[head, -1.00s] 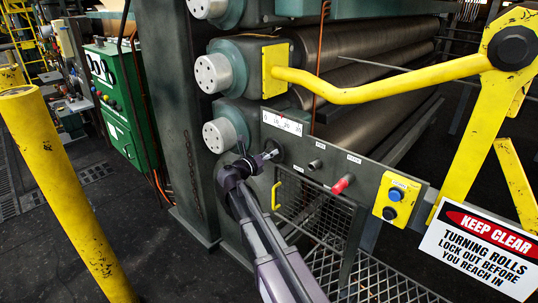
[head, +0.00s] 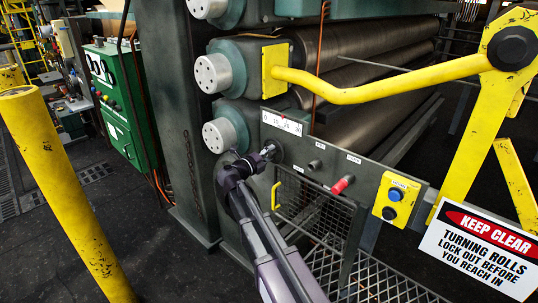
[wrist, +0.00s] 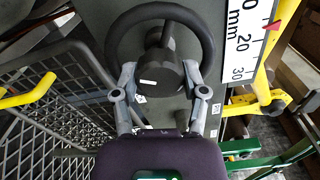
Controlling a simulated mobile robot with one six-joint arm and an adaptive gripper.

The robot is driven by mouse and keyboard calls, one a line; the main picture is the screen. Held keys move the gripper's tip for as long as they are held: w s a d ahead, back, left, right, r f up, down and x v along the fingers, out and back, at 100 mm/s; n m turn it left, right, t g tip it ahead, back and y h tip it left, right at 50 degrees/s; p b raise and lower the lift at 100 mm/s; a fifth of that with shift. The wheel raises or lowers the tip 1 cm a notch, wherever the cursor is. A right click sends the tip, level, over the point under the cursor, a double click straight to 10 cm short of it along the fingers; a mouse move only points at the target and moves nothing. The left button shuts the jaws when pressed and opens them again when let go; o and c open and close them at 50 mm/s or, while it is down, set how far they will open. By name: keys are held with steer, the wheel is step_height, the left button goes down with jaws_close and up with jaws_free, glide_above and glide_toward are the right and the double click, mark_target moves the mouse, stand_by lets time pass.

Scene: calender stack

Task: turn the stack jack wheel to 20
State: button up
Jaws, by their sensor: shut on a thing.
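The stack jack wheel is a black handwheel (wrist: 203,30) with a dark hub (wrist: 158,75), at the upper middle of the wrist view. My gripper (wrist: 160,82) is shut on the wheel, with one grey finger on each side of the hub. In the head view my gripper (head: 262,155) meets the wheel on the dark panel and largely hides it. A white mm scale (wrist: 240,52) beside the wheel shows 20 and 30. Its red pointer (wrist: 272,25) sits slightly above the 20 label; the exact reading is unclear. The scale (head: 283,123) also shows in the head view.
Right of the wheel are a red-tipped knob (head: 342,184) and a yellow button box (head: 396,199). A mesh guard (head: 300,205) lies below. A yellow lever arm (head: 390,80) crosses above, and a warning sign (head: 482,250) hangs right. A yellow post (head: 65,190) stands left.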

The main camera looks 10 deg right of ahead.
steer(key=shift+w+r+n, duration=0.1)
steer(key=shift+n, duration=0.4)
steer(key=o, duration=1.2)
steer(key=shift+d, duration=0.1)
steer(key=shift+c, duration=0.2)
steer(key=v, duration=1.2)
